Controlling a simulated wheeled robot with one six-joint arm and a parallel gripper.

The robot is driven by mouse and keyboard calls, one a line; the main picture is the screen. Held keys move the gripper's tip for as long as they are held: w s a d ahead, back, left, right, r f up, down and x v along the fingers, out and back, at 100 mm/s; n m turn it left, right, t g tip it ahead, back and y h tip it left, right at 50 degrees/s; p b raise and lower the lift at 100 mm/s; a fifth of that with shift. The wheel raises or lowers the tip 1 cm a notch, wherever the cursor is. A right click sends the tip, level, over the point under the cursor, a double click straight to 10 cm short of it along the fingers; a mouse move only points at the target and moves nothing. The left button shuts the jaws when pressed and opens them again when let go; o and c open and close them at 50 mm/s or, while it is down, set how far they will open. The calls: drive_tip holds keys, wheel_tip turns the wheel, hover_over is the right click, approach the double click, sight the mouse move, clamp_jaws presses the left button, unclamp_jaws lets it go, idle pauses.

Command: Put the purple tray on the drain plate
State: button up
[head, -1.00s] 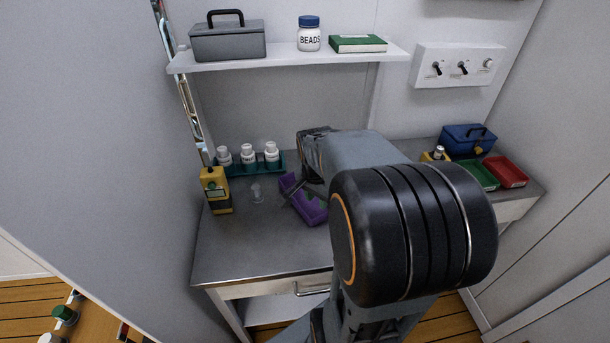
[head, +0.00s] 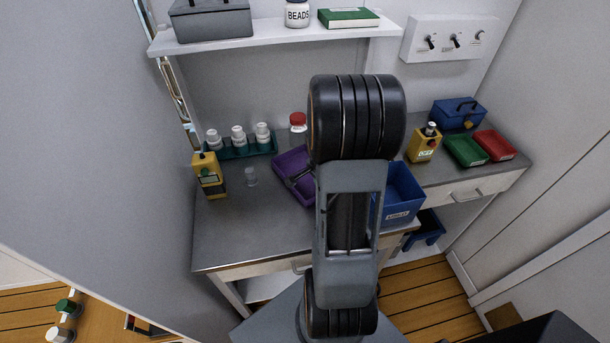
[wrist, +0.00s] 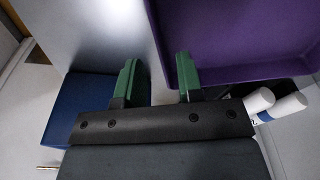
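The purple tray (head: 286,165) lies on the grey bench, right of the bottle rack, partly hidden behind my arm. In the wrist view the purple tray (wrist: 235,35) fills the upper right, showing its inside and raised rim. My gripper (wrist: 157,62) has two green fingers standing apart, with nothing clearly held. The tray's corner and one side run close to the right finger; I cannot tell whether they touch. In the head view my gripper is mostly hidden by the arm. I cannot make out a drain plate.
A blue bin (head: 404,191) stands right of my arm. A teal rack (head: 247,149) holds white bottles; a red-capped jar (head: 298,122) stands behind the tray. The bench's front left is clear.

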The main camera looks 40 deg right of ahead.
drive_tip(key=shift+d+f, duration=0.2)
drive_tip(key=shift+f, duration=0.75)
drive_tip(key=shift+d+f, duration=0.15)
drive_tip(key=shift+f, duration=0.8)
clamp_jaws()
